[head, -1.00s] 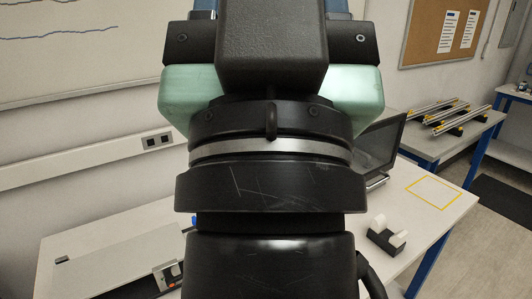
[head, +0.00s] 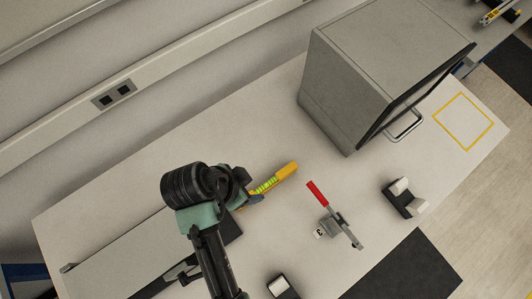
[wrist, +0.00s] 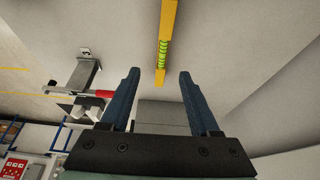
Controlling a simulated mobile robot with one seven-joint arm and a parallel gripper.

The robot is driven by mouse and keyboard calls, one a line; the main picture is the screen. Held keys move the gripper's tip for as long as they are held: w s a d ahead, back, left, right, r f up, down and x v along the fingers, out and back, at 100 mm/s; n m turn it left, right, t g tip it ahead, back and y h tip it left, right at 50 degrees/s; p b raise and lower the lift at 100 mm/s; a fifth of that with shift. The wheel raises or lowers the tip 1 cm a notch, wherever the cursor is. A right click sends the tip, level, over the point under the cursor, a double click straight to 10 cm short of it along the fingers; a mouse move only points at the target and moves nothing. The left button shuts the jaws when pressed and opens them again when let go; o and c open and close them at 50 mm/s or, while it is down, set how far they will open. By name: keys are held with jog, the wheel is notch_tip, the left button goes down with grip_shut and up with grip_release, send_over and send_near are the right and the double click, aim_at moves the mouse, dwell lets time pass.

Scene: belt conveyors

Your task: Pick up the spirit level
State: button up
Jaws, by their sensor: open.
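The spirit level (head: 287,171) is a yellow bar with a green vial section. In the head view it is at the table's middle, partly hidden by my gripper (head: 250,199), which is at its lower left part. In the wrist view the spirit level (wrist: 169,17) runs from the top edge down to between the fingertips of my gripper (wrist: 158,72). The blue fingers stand apart, one on each side of the bar's near end, with gaps on both sides. I cannot tell how deep the bar is between them.
A clamp with a red handle (head: 318,194) lies right of the level. A grey cabinet (head: 345,90) stands behind it, upper right. A black and white tape dispenser (head: 403,197) is farther right. A yellow outlined square (head: 463,122) is clear. A wall runs along the back.

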aim_at(266, 185)
jog(key=x, duration=0.6)
jog(key=shift+d+f+p, duration=0.15)
jog(key=shift+d+p, duration=0.05)
jog(key=shift+p, duration=0.1)
jog(key=shift+w+d+f+p, duration=0.2)
jog(key=shift+w+f+p, duration=0.15)
jog(key=shift+f, duration=0.3)
jog(key=shift+w+p+x, duration=0.2)
jog(key=shift+p+x, duration=0.15)
jog(key=shift+x, duration=1.75)
grip_shut()
